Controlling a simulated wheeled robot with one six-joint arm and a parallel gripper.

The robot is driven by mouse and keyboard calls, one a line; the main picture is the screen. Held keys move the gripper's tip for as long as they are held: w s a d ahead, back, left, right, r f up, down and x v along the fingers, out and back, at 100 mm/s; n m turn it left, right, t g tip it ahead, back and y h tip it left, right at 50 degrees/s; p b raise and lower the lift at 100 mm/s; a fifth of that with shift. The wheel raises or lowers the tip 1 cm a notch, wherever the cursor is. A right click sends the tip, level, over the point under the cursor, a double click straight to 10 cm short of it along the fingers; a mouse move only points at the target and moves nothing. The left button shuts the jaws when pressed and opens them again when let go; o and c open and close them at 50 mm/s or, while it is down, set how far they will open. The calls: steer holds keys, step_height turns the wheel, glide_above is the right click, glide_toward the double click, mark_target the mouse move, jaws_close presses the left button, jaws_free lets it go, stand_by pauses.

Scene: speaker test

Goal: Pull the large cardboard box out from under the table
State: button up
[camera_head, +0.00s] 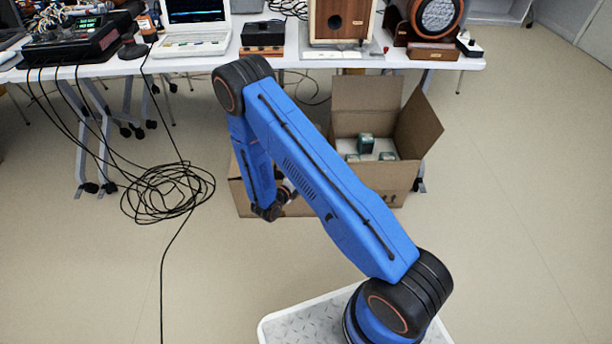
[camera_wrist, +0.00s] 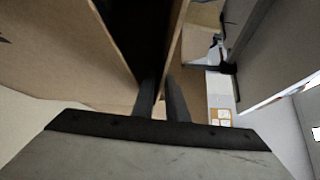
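The large cardboard box (camera_head: 398,182) stands open-topped on the floor at the table's front edge, its back partly under the table. Its back and right flaps stand up, and dark green boxes (camera_head: 366,143) show inside. My arm hides its middle and much of its left side. My gripper (camera_head: 284,192) is low at the box's front left; its fingers are hard to make out there. In the wrist view, the two fingers (camera_wrist: 163,98) are close together, one on each side of a thin cardboard panel (camera_wrist: 174,45), and look shut on it.
The white table (camera_head: 200,64) carries a laptop (camera_head: 195,38), a wooden speaker (camera_head: 339,22) and other gear. Coiled black cable (camera_head: 168,192) lies on the floor left of the box, with a strand running forward. The floor at right is clear.

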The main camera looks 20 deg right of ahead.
jaws_close()
steer(key=shift+s, duration=0.1)
stand_by(1.4)
